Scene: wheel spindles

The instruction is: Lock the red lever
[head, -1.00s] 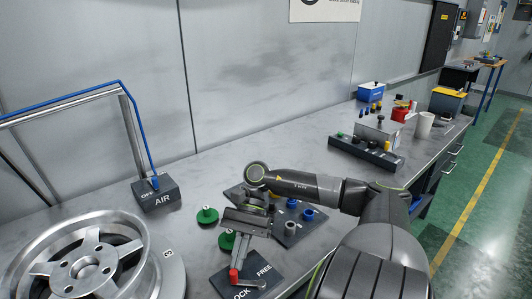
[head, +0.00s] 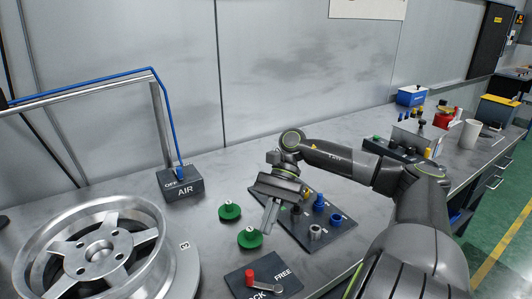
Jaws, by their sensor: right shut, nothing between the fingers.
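The red lever (head: 250,276) stands on a dark block (head: 237,281) at the bottom of the head view. Its red knob is at the left, on the side of the partly cut-off "LOCK" label. Its grey arm reaches right from the knob, below the "FREE" label. My right gripper (head: 268,226) is above and behind the block, clear of the lever. Its fingers are together, empty and pointing down, close to a green knob. My left gripper is out of view.
Two green knobs (head: 230,211) sit left of a dark plate (head: 331,236) with blue and grey pegs. A large silver wheel (head: 97,250) fills the lower left. The AIR box (head: 181,184) stands behind. Bare table lies between the wheel and the green knobs.

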